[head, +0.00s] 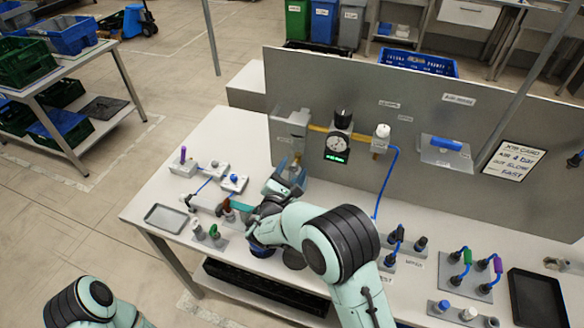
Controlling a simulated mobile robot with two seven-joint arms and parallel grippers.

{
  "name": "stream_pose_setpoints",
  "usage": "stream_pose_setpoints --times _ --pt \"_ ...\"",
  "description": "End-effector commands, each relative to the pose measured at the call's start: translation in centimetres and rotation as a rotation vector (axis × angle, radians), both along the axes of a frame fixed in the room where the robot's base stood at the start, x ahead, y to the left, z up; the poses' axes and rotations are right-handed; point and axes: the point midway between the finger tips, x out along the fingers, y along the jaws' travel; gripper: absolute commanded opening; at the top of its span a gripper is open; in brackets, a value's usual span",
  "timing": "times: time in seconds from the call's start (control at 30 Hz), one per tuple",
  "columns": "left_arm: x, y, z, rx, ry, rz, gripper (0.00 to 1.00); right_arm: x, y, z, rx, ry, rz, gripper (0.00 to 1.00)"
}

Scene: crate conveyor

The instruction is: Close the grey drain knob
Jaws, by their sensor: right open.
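My right gripper (284,181) is at the foot of a grey filter unit (291,124) mounted on the upright panel, left of the gauge. Its jaws are open and look empty. I cannot clearly make out the grey drain knob; the gripper and wrist cover the area under the filter unit. A pale knob (382,131) stands on the yellow pipe further right, and a black knob (343,117) sits above the round gauge (338,147). My left arm shows only at the bottom left edge; its gripper is out of view.
A blue hose (391,179) hangs from the pipe to the bench. Small fittings and a grey tray (166,218) stand on the bench at left. Hose fittings and a black tray (538,299) stand at right. A blue-handled box (446,152) is on the panel.

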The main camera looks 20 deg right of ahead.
Motion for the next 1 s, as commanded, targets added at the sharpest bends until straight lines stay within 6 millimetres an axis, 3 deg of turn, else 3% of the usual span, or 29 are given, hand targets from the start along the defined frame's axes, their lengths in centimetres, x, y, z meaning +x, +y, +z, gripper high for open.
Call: stream_pose_setpoints --times 0.3,0.5,1.0 --pt "0.04 0.01 0.05 0.000 0.000 0.000 0.43 0.24 -0.20 -0.09 -0.001 0.001 0.000 0.56" --pt "0.04 0.01 0.06 0.000 0.000 0.000 0.43 0.23 -0.18 -0.08 -0.001 0.001 0.000 0.00" --pt "0.67 0.00 0.84 0.000 -0.008 0.000 0.43 0.27 -0.06 0.02 -0.101 0.069 0.003 0.00"
